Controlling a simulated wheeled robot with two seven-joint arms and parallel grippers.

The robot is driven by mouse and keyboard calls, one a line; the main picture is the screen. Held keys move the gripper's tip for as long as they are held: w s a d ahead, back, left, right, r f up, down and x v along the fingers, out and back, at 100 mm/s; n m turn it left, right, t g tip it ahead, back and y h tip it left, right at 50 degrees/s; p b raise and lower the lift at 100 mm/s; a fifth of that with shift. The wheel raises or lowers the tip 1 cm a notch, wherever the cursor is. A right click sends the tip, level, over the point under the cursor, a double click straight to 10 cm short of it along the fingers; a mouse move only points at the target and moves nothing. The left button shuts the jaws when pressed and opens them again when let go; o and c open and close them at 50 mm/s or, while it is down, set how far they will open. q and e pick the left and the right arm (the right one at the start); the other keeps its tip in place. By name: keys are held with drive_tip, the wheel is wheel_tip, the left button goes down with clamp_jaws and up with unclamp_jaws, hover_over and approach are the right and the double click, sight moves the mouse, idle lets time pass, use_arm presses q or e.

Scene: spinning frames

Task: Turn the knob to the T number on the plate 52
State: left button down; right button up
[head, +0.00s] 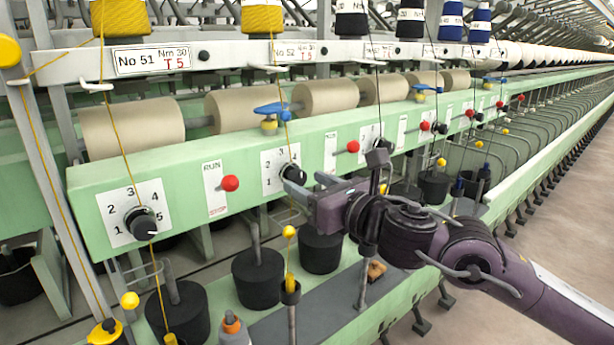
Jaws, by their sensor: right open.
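The plate 52 (294,51) hangs on the white rail and reads No 52, Nm 30, with a red T 5. Below it, the black knob (292,174) sits on a white dial on the green beam. The numbers 1 to 4 show on this dial; its right side, where a 5 could be, is hidden or too small to read. I cannot tell where the knob's pointer stands. My right gripper (313,190) is open just right of this knob, its fingers pointing left toward it. Whether they touch it I cannot tell. My left gripper is not in view.
Plate 51 (151,59) and its knob (141,222) are at the left. A red RUN button (230,183) lies between the knobs, another red button (352,146) to the right. A blue lever (272,108) sticks up above the beam. Yellow yarns run down in front.

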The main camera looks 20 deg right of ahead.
drive_tip(key=shift+w+a, duration=0.25)
drive_tip(key=shift+w, duration=0.3)
drive_tip(key=shift+c, duration=0.3)
drive_tip(key=c, duration=0.9)
